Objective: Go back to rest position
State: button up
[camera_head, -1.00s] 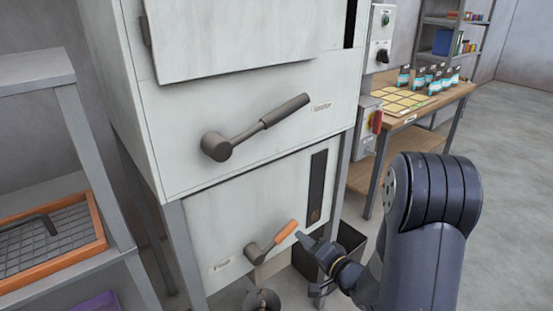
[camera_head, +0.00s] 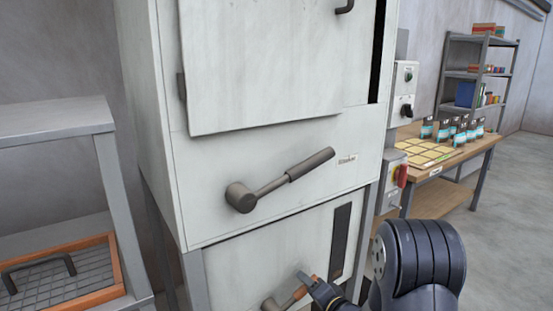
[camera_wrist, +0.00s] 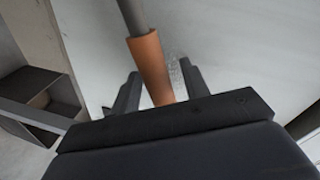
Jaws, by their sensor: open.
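The lower lever with an orange grip (camera_head: 299,293) sits low on the pale machine's front in the head view. My gripper (camera_head: 308,281) is at the end of this grip. In the wrist view the orange grip (camera_wrist: 150,68) runs down between the two open fingers of my gripper (camera_wrist: 160,85), with a gap visible on each side. The grip's lower end is hidden behind the dark gripper body. The lever's hub is partly cut off by the bottom edge of the head view.
The upper grey lever (camera_head: 275,183) tilts up to the right on the machine. A grey shelf (camera_head: 50,128) with an orange-framed tray (camera_head: 108,259) stands left. A wooden table (camera_head: 455,164) with pouches (camera_head: 461,130) stands right. An open dark bin (camera_wrist: 28,90) shows in the wrist view.

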jog(key=shift+s, duration=0.1)
jog(key=v, duration=1.1)
jog(key=x, duration=1.1)
jog(key=shift+f, duration=0.1)
jog(key=shift+a+r, duration=0.15)
jog(key=shift+r, duration=0.05)
jog(key=shift+r+n, duration=0.35)
jog(key=shift+n, duration=0.05)
